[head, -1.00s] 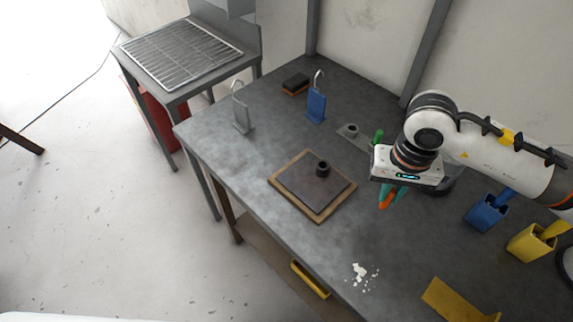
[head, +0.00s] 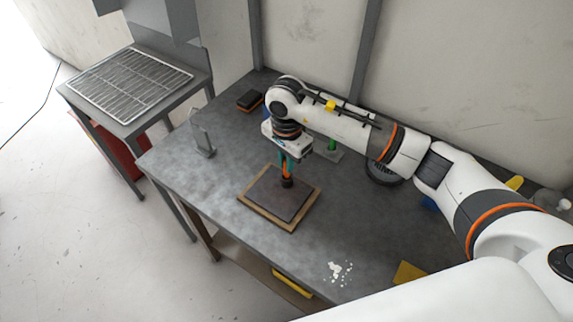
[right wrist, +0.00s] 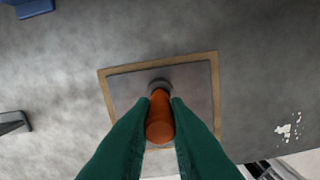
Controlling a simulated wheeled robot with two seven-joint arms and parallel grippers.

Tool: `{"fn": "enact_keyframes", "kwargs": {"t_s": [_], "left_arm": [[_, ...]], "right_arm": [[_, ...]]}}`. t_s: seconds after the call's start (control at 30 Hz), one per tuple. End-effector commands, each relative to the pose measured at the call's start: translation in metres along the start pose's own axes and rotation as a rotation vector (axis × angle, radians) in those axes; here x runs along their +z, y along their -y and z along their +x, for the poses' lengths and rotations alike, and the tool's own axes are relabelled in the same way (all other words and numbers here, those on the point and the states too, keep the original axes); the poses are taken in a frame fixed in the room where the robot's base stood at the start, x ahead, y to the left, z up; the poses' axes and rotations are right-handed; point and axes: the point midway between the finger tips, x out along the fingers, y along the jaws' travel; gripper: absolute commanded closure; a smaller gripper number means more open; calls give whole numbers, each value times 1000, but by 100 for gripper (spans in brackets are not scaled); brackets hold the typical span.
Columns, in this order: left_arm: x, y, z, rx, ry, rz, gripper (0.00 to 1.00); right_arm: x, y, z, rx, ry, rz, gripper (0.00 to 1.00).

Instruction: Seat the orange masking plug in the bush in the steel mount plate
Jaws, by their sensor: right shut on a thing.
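The dark steel mount plate (head: 270,198) lies on a wooden board on the workbench. Its black bush (head: 287,183) stands up from the plate and also shows in the right wrist view (right wrist: 160,84). My right gripper (head: 286,166) has green fingers and is shut on the orange masking plug (right wrist: 159,122). The gripper points down over the bush, with the plug in line with it. The plug's far end meets the bush in the picture; I cannot tell whether it is inside or just above. My left gripper is not in view.
The wooden board (head: 293,226) edges the plate. A grey hooked bracket (head: 203,140) and a black-and-orange block (head: 249,100) stand toward the back left. A small grey plate with a green piece (head: 332,147) is partly behind my arm. White crumbs (head: 338,271) lie at the front.

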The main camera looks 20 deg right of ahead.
Motion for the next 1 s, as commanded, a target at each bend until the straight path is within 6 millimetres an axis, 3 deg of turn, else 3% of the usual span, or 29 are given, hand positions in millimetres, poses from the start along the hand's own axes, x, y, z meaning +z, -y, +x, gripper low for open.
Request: {"fn": "enact_keyframes", "kwargs": {"t_s": [0.2,0.57,0.6,0.7,1.0], "left_arm": [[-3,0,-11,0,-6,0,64],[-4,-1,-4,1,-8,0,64],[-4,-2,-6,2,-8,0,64],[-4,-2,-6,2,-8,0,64],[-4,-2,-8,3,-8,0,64]], "right_arm": [[-1,1,27,-2,-2,-1,100],[0,0,33,0,0,-3,100],[0,0,32,0,0,-2,80],[0,0,31,0,0,-2,64],[0,0,30,0,-1,-2,64]]}}
